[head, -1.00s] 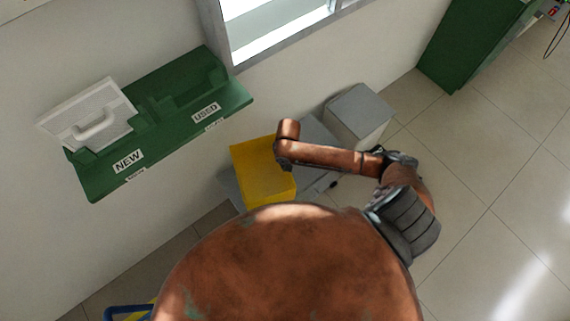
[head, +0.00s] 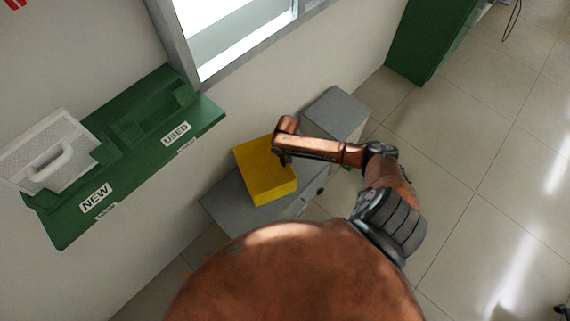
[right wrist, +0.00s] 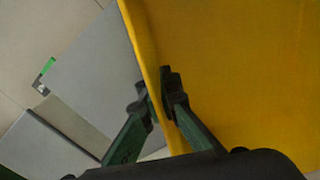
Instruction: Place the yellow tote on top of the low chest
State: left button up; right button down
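The yellow tote (head: 262,172) is a box in the middle of the head view, tilted in the picture. My right gripper (head: 283,157) is at its right side. In the right wrist view, my right gripper (right wrist: 158,95) has one finger on each side of the tote's wall (right wrist: 225,65) and is shut on it. The low grey chest (head: 228,206) is beneath the tote in the head view and partly hidden by it and by my body. I cannot tell whether the tote touches the chest top. My left gripper is not in view.
A grey box-like unit (head: 340,108) stands against the wall just beyond the tote. A green shelf (head: 140,150) labelled NEW and USED holds a white caddy (head: 45,150) at left. A green cabinet (head: 425,40) is at the back right.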

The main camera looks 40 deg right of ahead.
jog(key=f, duration=0.1)
jog(key=f+b, duration=0.1)
jog(key=f, duration=0.1)
jog(key=d+f, duration=0.1)
jog(key=shift+w+d+f+b, duration=0.1)
jog(key=shift+w+f+b, duration=0.15)
jog(key=shift+w+b, duration=0.1)
jog(key=c, duration=2.6)
grip_release()
jog(key=shift+s+f, duration=0.1)
jog(key=shift+f, duration=0.05)
jog(key=shift+c, duration=0.2)
jog(key=o, duration=0.5)
notch_tip(320, 180, up, 12)
jog(key=p, duration=0.4)
